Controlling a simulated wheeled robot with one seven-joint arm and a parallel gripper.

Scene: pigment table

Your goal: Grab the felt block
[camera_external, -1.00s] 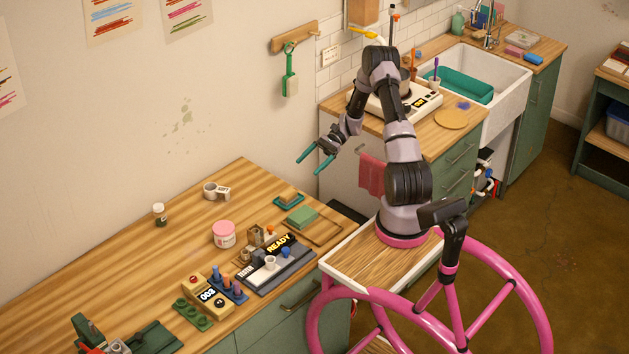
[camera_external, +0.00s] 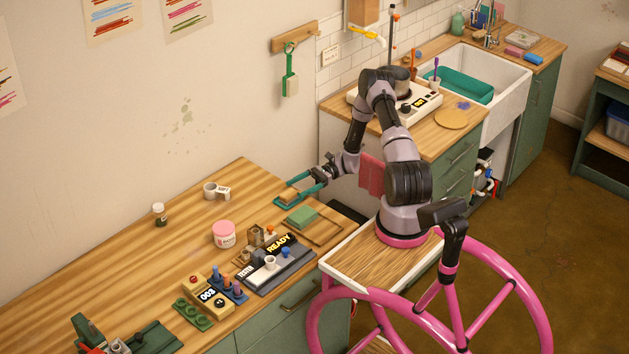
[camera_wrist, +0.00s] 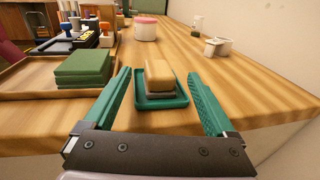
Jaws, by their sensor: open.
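The felt block, a tan block with a grey underside (camera_wrist: 159,78), lies in a small teal tray (camera_wrist: 147,102) in the wrist view. In the external view the block (camera_external: 290,196) is near the far right end of the wooden worktop, partly overlapped by my teal fingers. My gripper (camera_wrist: 159,73) is open, with one finger on each side of the block and tray in the wrist view. Gaps show between the fingers and the block. In the external view my gripper (camera_external: 287,192) reaches in from the right, low over the tray. Whether the fingers touch the tray is unclear.
A green block stack (camera_wrist: 83,68) sits on a wooden tray (camera_wrist: 30,82) just left of my left finger. A pink-lidded jar (camera_external: 224,234) and a white tape dispenser (camera_external: 216,191) stand farther off. The worktop beyond the block has free room.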

